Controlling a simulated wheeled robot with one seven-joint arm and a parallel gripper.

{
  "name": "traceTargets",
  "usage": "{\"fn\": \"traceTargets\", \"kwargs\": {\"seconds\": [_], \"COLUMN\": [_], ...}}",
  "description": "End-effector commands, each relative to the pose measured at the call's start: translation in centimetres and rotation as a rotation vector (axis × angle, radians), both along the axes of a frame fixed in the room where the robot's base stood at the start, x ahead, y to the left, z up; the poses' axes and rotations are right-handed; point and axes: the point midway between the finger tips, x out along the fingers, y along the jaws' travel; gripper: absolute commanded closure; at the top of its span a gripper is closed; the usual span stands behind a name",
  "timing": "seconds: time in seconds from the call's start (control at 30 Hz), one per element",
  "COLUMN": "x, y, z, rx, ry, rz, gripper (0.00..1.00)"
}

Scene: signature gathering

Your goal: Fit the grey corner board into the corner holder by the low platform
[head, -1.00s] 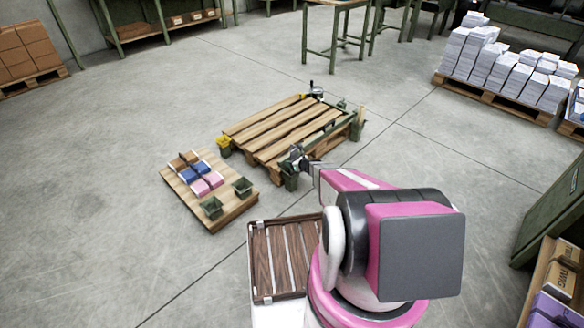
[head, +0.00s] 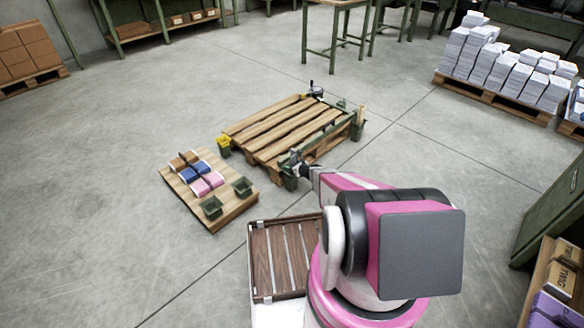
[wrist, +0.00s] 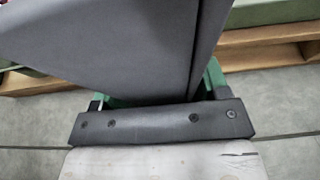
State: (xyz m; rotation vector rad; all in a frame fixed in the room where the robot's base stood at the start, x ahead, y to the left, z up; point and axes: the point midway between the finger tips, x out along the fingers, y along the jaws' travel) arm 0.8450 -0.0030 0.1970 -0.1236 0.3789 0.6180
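The grey corner board (wrist: 125,45) fills the upper middle of the wrist view, with a fold line right of centre. The dark bar of my gripper (wrist: 160,122) crosses in front of it and appears shut on it. Green parts (wrist: 213,82) show behind the board; I cannot tell how far it sits in them. In the head view my gripper (head: 301,167) is at the near corner of the low slatted platform (head: 272,134), by the green corner holder (head: 289,183). The board is too small and covered to make out there.
A wooden board (head: 228,213) with green bins and coloured packs lies left of the platform. A brown slatted tray (head: 262,262) is at my base. Stacks of paper (head: 470,55) stand on a pallet at the back right.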

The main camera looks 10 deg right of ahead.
Motion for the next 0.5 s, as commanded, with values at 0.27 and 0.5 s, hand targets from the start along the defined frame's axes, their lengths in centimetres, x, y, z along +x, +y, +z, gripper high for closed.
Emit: {"fn": "traceTargets", "kwargs": {"seconds": [0.27,0.5], "x": [-0.3,-3.8], "y": [-0.1,-2.6], "z": [1.1,2.8], "rx": [0.001,0.001], "ry": [0.0,0.001], "rz": [-0.001,-0.003], "gripper": [0.17,0.17]}}
